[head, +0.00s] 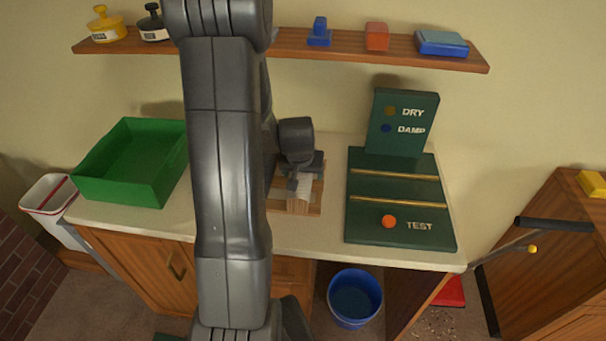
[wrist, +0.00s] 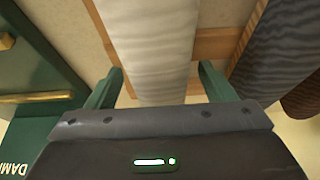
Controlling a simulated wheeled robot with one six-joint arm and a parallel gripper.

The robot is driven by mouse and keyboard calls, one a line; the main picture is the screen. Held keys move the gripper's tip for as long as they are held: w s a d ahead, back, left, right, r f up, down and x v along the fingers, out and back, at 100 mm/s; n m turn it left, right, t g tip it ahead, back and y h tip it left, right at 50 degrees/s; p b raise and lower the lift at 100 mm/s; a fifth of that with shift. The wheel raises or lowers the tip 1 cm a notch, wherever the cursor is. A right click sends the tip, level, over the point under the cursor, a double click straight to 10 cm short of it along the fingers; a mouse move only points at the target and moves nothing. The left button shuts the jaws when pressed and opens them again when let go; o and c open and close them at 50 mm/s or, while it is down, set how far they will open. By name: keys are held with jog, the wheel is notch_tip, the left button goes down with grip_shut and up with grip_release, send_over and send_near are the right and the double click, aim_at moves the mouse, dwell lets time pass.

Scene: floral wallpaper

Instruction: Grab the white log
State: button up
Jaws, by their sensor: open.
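The white log (wrist: 152,45) is pale with faint grey grain. In the wrist view it runs down from the top edge to between the two green fingers of my gripper (wrist: 160,86). The fingers are apart, one on each side of it, with a visible gap; its near end is hidden behind the gripper body. In the head view my gripper (head: 303,180) is over the wooden rack (head: 313,208) on the counter, and a pale bit of the white log (head: 304,189) shows below it. My arm hides part of the rack.
A green tester (head: 400,235) stands right of the rack, a green bin (head: 125,190) at left. A shelf (head: 290,42) runs above the counter.

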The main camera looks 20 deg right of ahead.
jog(key=shift+w+d+f, duration=0.1)
jog(key=shift+w+f, duration=0.05)
jog(key=shift+f, duration=0.3)
jog(key=shift+c, duration=0.5)
jog(key=shift+r, duration=0.1)
jog(key=c, duration=1.2)
